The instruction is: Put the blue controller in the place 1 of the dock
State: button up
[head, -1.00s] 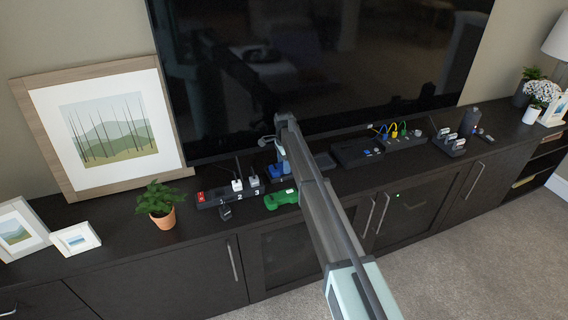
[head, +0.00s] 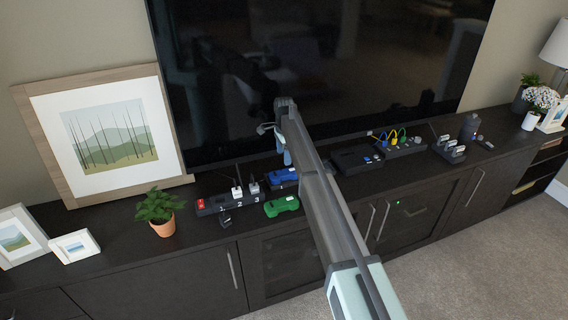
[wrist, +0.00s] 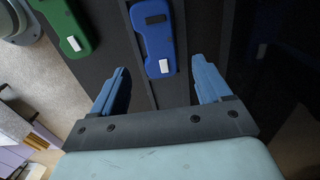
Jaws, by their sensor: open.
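My gripper (wrist: 160,84) is open and empty; in the head view my gripper (head: 284,156) hangs above the blue controller, partly hidden by my arm. I cannot clearly tell the dock or its place 1 from the dark surface around the controllers.
A power strip (head: 222,204) marked 1, 2, 3 with plugs stands left of the controllers. A potted plant (head: 160,211) stands farther left. A dark box (head: 352,159) and a box with coloured cables (head: 402,147) stand right. The television (head: 320,70) rises close behind.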

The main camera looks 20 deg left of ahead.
jog(key=shift+r, duration=1.75)
